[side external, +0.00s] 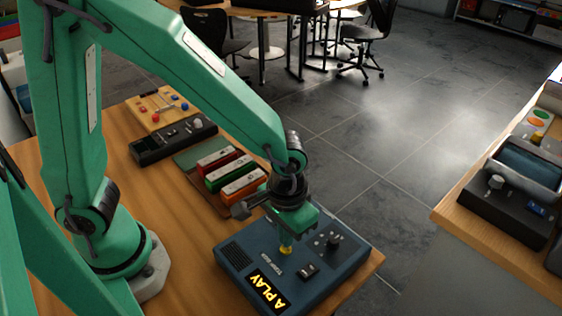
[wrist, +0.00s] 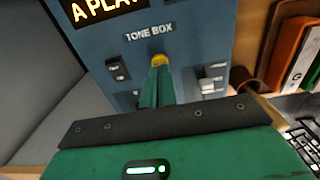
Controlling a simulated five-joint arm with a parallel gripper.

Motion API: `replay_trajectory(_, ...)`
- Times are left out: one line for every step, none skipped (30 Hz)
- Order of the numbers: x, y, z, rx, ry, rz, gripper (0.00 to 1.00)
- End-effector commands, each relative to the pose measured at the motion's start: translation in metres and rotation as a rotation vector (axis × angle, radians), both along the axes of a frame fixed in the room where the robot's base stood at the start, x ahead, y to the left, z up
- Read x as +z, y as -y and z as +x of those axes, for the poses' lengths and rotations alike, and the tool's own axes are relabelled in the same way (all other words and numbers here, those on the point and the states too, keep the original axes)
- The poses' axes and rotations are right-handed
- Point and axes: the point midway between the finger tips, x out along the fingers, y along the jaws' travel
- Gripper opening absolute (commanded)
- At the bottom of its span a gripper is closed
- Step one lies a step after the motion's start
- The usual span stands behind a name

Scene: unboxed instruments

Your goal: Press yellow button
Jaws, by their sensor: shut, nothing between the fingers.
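The yellow button (side external: 287,250) is on the top face of the blue tone box (side external: 236,281). In the wrist view the button (wrist: 159,58) shows just below the "TONE BOX" label, partly covered by my fingertips. My green gripper (side external: 285,240) points down over the box, shut and empty. Its fingertips (wrist: 157,66) are at the button and appear to touch it. How far the button is pressed in cannot be told. The box's display (side external: 268,290) is lit and reads "A PLAY".
Red, green and orange instruments (side external: 230,170) lie on a brown holder behind the box. A black device (side external: 172,140) and a wooden board (side external: 157,108) stand farther back. The box is near the table's right edge. A second table (side external: 520,190) is across the floor.

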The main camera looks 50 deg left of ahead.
Motion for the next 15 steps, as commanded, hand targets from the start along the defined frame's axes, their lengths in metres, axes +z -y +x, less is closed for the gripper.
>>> replay_trajectory(0.003,0.000,0.000,0.000,0.001,-0.001,0.00)
replay_trajectory(0.004,0.000,0.000,0.000,0.001,0.000,0.00)
replay_trajectory(0.005,0.000,0.000,0.000,0.000,0.000,0.00)
replay_trajectory(0.007,0.000,0.000,0.000,0.000,0.000,0.00)
replay_trajectory(0.008,0.000,0.000,0.000,0.001,0.000,0.00)
replay_trajectory(0.010,0.000,0.000,0.000,0.001,-0.001,0.00)
replay_trajectory(0.011,0.000,0.000,0.000,0.002,-0.001,0.00)
replay_trajectory(0.012,0.000,0.000,0.000,0.002,-0.001,0.00)
replay_trajectory(0.014,0.000,0.000,0.000,0.001,-0.001,0.00)
replay_trajectory(0.015,0.000,0.000,0.000,0.001,-0.001,0.00)
replay_trajectory(0.017,0.000,0.000,0.000,0.001,-0.001,0.00)
replay_trajectory(0.018,0.000,0.000,0.000,0.001,-0.001,0.00)
replay_trajectory(0.019,0.000,0.000,0.000,0.001,-0.001,0.00)
replay_trajectory(0.021,0.000,0.000,0.000,0.001,-0.001,0.00)
replay_trajectory(0.022,0.000,0.000,0.000,0.001,-0.001,0.00)
